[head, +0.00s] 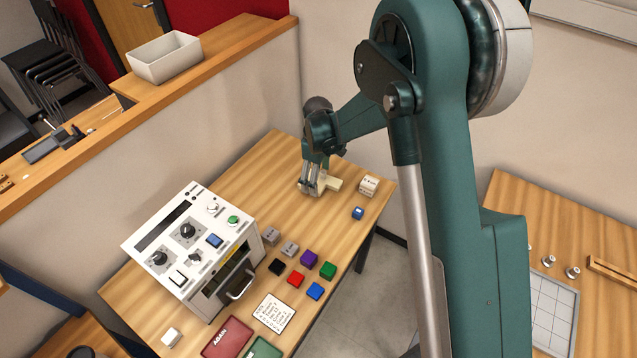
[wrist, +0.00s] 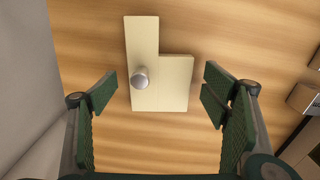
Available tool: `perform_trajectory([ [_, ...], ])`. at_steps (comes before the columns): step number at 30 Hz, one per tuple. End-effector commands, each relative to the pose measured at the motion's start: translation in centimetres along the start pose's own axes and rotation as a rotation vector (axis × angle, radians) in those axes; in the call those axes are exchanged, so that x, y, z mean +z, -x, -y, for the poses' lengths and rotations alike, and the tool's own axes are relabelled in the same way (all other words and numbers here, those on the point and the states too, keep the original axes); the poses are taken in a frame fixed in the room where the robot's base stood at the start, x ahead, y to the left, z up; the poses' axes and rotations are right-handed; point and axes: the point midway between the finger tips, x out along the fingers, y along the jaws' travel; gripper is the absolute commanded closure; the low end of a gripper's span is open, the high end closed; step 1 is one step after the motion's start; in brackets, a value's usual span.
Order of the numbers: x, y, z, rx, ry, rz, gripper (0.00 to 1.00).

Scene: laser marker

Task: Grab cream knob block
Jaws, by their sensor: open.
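The cream knob block (wrist: 165,85) lies on the wooden table in the wrist view. It is an L-shaped cream piece with a round metal knob (wrist: 140,79) on it. My gripper (wrist: 160,92) is open above it, with one green-padded finger to the left of the block and the other to the right. Neither finger appears to touch it. In the head view my gripper (head: 311,188) points down near the back of the table, and part of the cream block (head: 333,184) shows beside the fingers.
A white box (head: 369,186) and a small blue block (head: 358,213) stand right of my gripper. A white control machine (head: 190,245) stands front left, with several coloured blocks beside it. A wall closes off the table's back.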

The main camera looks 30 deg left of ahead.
Motion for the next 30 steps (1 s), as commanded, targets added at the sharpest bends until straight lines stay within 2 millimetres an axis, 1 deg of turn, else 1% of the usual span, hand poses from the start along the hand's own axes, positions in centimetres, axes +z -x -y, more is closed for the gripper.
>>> perform_trajectory([
  [1,-0.04,-0.54,-0.02,0.0,0.0,0.0,0.26],
  [3,-0.04,-1.02,-0.01,0.0,0.0,0.0,0.26],
  [6,-0.03,-1.42,0.0,0.0,0.0,0.0,0.26],
  [23,-0.03,-1.5,0.0,0.0,0.0,0.0,0.26],
  [26,-0.03,-1.5,0.01,0.0,0.0,0.0,0.37],
  [30,-0.03,-1.51,0.0,0.0,0.0,0.0,0.56],
])
